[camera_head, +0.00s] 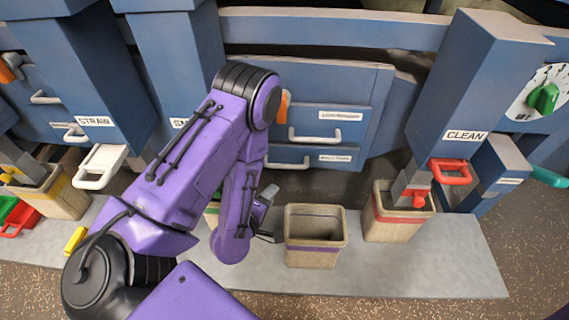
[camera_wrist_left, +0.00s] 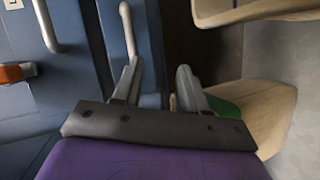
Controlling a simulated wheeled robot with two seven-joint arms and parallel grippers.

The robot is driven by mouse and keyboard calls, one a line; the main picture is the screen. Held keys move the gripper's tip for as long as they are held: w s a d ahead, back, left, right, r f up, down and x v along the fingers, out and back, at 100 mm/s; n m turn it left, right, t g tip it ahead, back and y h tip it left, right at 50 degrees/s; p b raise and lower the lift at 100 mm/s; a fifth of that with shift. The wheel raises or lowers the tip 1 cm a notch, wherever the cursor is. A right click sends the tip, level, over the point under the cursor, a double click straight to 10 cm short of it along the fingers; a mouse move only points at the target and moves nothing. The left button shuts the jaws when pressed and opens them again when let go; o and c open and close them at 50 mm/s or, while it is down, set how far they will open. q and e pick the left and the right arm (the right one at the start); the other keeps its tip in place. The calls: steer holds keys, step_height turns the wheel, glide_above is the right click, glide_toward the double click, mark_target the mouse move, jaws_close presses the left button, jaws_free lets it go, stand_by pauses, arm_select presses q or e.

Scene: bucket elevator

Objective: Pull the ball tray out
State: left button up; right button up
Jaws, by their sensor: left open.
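The ball tray seems to be the lower blue drawer front (camera_head: 312,152), whose small label is too blurred to read surely. Its white bar handle (camera_head: 290,165) shows just beyond my left arm; the drawer looks shut. My left gripper (camera_head: 268,192) is low in front of the drawers, partly hidden by my purple wrist. In the left wrist view the gripper (camera_wrist_left: 157,72) is open and empty. The handle (camera_wrist_left: 127,28) lines up with its left fingertip; I cannot tell whether they touch. My right gripper is not in view.
An upper drawer with a white handle (camera_head: 315,136) sits above. An empty beige bucket (camera_head: 314,252) stands right of my gripper, another bucket (camera_head: 397,226) under the CLEAN chute (camera_head: 463,134). A green-marked bucket (camera_wrist_left: 262,115) is close to the right finger.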

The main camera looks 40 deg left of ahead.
mark_target(286, 165)
arm_select(q)
steer(key=w+n, duration=0.1)
steer(key=w, duration=0.3)
steer(key=w+a+n+t+p, duration=0.1)
steer(key=w, duration=0.3)
steer(key=w+a+n, duration=0.1)
steer(key=w, duration=0.3)
steer(key=shift+a+r+t+p, duration=0.15)
steer(key=shift+r+t+p, duration=0.2)
steer(key=shift+r+t, duration=0.05)
jaws_close()
